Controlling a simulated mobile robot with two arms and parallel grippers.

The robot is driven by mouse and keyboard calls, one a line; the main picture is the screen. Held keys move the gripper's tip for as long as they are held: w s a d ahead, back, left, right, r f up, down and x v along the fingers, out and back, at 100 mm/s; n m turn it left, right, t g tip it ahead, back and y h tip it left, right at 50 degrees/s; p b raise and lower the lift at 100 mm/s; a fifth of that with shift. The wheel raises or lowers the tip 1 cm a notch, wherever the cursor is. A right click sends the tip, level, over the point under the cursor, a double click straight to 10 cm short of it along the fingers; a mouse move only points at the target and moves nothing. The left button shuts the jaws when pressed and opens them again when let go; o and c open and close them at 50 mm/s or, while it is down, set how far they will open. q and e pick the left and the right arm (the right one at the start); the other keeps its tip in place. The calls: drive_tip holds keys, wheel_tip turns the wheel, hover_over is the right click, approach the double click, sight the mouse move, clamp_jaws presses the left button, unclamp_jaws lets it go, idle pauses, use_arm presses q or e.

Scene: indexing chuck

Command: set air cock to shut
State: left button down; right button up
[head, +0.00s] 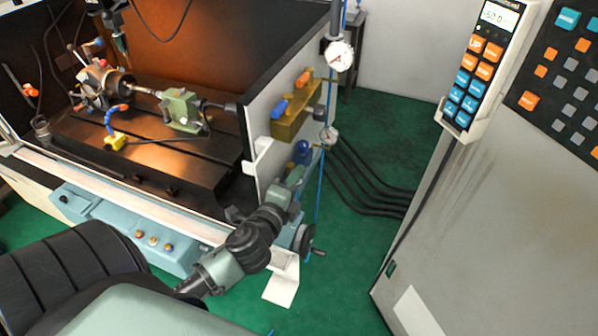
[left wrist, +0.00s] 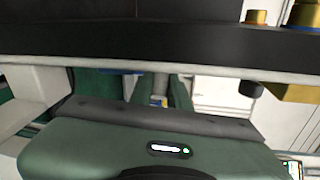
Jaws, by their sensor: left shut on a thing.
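My left gripper (head: 296,176) reaches up from the lower middle in the head view to the fittings on the side of the machine enclosure. It is shut on a part just below a round blue fitting (head: 302,150), which I take for the air cock. The jaws and held part are mostly hidden, so the handle's angle cannot be told. The left wrist view shows green casing and a dark bar across the top. My right gripper is not in view.
Pressure gauges (head: 340,56) stand by the blue air line to the right of the block. Black hoses (head: 365,195) run over the green floor. A handwheel (head: 304,240) sits below the gripper.

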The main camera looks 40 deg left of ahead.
use_arm(q)
drive_tip(key=shift+s+a+r+m+h, duration=0.1)
drive_tip(key=shift+a+r+m+h, duration=0.1)
drive_tip(key=shift+m+h, duration=0.45)
drive_tip(key=shift+h, duration=0.25)
drive_tip(key=c, duration=1.6)
unclamp_jaws()
drive_tip(key=shift+f, duration=0.15)
